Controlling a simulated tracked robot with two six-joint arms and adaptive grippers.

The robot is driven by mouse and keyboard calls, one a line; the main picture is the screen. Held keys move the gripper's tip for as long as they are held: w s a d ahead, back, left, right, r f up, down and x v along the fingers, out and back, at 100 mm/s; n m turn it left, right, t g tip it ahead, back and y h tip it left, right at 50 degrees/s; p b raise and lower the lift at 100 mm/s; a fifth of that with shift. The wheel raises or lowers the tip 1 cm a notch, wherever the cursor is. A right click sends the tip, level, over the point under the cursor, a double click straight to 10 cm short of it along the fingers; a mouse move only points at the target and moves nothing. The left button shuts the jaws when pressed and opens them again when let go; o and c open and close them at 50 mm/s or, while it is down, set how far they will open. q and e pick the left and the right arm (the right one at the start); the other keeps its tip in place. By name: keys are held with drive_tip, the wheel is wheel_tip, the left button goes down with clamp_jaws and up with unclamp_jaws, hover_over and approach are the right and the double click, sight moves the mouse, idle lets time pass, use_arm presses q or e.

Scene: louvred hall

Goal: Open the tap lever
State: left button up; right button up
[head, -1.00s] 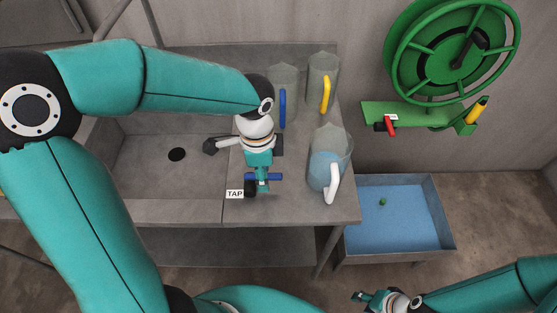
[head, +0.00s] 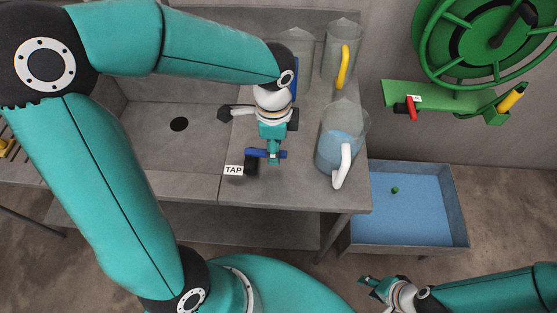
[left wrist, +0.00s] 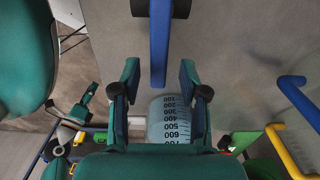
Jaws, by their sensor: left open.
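The blue tap lever (head: 252,153) lies level over a dark tap body (head: 250,168), beside a white TAP label (head: 233,170) at the front of the grey counter. In the left wrist view the lever (left wrist: 160,45) runs down from a black hub, and its end is between my fingers. My left gripper (head: 274,156) is open around the lever; the left wrist view shows gaps between the lever and both fingers (left wrist: 159,80). My right gripper (head: 374,287) is low at the right, away from the tap; its jaw opening is unclear.
A jug with a white handle (head: 340,155) stands close right of the tap. A yellow-handled jug (head: 341,65) and a partly hidden blue-handled jug stand behind. A sink basin (head: 155,150) is left. A blue-floored tray (head: 420,215) and green wheel (head: 490,45) are at right.

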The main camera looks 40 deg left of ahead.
use_arm(q)
drive_tip(key=shift+f, duration=0.35)
drive_tip(key=shift+f+b, duration=0.6)
drive_tip(key=shift+f, duration=0.35)
use_arm(e)
wheel_tip(320, 180, down, 2)
drive_tip(key=shift+f, duration=0.1)
use_arm(q)
drive_tip(key=shift+c, duration=0.2)
clamp_jaws()
drive_tip(key=shift+r, duration=0.1)
